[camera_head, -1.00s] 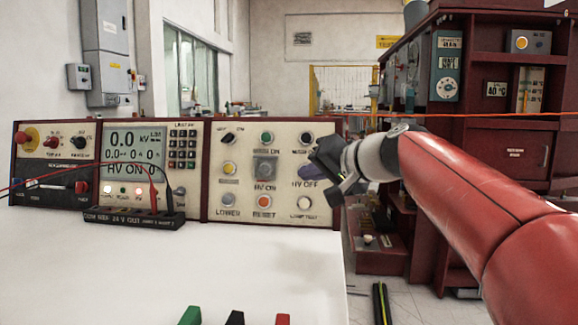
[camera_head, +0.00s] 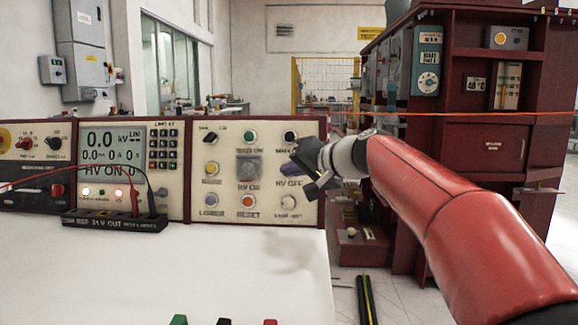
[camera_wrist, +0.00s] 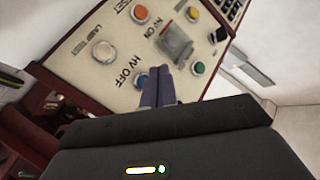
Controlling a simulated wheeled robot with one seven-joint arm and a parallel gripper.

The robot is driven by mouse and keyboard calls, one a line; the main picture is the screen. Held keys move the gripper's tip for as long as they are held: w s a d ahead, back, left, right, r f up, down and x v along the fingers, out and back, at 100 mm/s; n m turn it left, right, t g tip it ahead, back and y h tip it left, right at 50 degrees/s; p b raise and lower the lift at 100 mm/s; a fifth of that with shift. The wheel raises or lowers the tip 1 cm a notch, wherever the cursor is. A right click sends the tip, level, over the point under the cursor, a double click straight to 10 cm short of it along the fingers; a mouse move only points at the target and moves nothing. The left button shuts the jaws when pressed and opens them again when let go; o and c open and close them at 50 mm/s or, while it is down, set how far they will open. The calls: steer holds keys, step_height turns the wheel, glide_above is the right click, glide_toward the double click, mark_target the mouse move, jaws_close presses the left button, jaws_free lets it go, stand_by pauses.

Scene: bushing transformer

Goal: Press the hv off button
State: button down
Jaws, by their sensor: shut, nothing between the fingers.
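The HV OFF button is blue and shows in the wrist view (camera_wrist: 141,81), beside the "HV OFF" lettering on a cream control panel (camera_head: 210,150). My gripper (camera_wrist: 158,74) is shut and empty. Its fingertips overlap the edge of the button in the wrist view; I cannot tell whether they touch it. In the head view my gripper (camera_head: 290,169) is in front of the panel's right part, just above the "HV OFF" label, and covers the button there.
Close by are the HV ON button under a clear cover (camera_head: 248,168), the red RESET button (camera_head: 248,202) and the white lamp test button (camera_head: 288,202). A black strip with cables (camera_head: 115,221) stands on the white tabletop (camera_head: 200,265). A dark red cabinet (camera_head: 470,165) is at the right.

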steer(key=shift+w+f+p, duration=0.15)
steer(key=shift+w+f, duration=0.1)
steer(key=shift+w, duration=0.65)
steer(key=shift+w+f+p, duration=0.15)
steer(key=shift+w+f, duration=0.05)
steer(key=shift+w, duration=0.65)
steer(key=shift+w, duration=0.15)
stand_by(0.6)
steer(key=shift+w+d+f, duration=0.1)
steer(key=shift+w, duration=0.15)
steer(key=shift+w+f, duration=0.1)
steer(key=shift+w, duration=0.35)
stand_by(0.7)
steer(key=shift+s, duration=0.15)
steer(key=shift+s+r+b, duration=0.2)
steer(key=shift+s+b, duration=0.15)
steer(key=shift+s, duration=0.35)
steer(key=shift+s+r+b, duration=0.2)
steer(key=shift+s+b, duration=0.15)
steer(key=shift+s, duration=0.45)
steer(key=shift+s+r+b, duration=0.2)
steer(key=shift+s+b, duration=0.15)
steer(key=shift+s, duration=0.5)
steer(key=shift+s+r+b, duration=0.2)
steer(key=shift+s+b, duration=0.15)
steer(key=shift+s, duration=0.45)
